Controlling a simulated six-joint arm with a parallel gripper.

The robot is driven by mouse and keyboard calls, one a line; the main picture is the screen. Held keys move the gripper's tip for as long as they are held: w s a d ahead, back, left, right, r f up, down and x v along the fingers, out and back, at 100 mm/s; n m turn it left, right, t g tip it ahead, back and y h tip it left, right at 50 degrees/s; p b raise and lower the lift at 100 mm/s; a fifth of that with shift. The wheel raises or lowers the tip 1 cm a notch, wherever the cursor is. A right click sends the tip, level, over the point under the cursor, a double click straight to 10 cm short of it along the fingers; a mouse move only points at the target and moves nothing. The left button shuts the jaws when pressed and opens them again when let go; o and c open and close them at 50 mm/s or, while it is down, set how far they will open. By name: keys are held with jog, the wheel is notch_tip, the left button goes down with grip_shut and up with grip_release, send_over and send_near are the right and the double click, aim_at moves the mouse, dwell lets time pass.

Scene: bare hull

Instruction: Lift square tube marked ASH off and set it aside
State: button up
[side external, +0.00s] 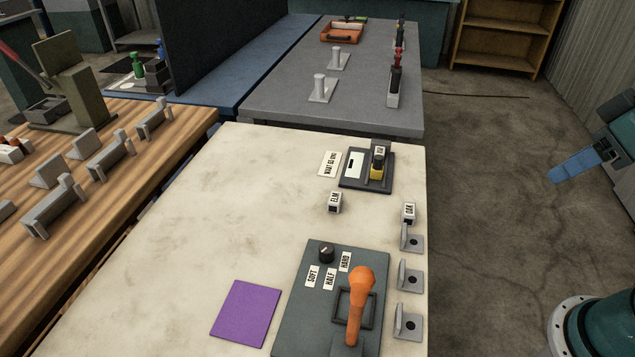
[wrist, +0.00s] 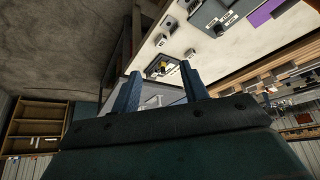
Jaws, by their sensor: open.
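A small square tube (side external: 380,152) with a white label sits upright at a yellow part on a dark base plate (side external: 353,182) at the far right of the cream table. Its lettering is too small to read surely. Two other tubes stand apart on the table, one marked ELM (side external: 335,202) and one marked OAK (side external: 408,212). My gripper (side external: 556,178) is off the table at the right, away from every tube. In the wrist view my gripper (wrist: 160,70) has its two blue fingers wide apart with nothing held; the base plate shows small beyond them.
A purple square (side external: 244,313) lies flat on the table. A dark panel (side external: 318,290) carries a knob and an orange handle (side external: 358,300). Grey brackets (side external: 410,278) line the right edge. The table's left and middle are clear. A grey bench (side external: 340,100) stands behind.

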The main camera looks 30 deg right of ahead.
dwell(0.3)
jog(key=shift+o, duration=1)
jog(key=w+d+r+m+g+h, duration=0.1)
jog(key=w+d+m, duration=0.1)
jog(key=w, duration=0.9)
jog(key=w+d+m, duration=0.1)
jog(key=w+m, duration=0.2)
jog(key=w, duration=0.9)
jog(key=w+d+f+m+g+h, duration=0.1)
jog(key=w+d+f+m+h, duration=0.1)
jog(key=w+f, duration=1.5)
jog(key=w+d+m, duration=0.1)
jog(key=w+m, duration=0.1)
jog(key=w, duration=0.1)
jog(key=shift+f, duration=0.2)
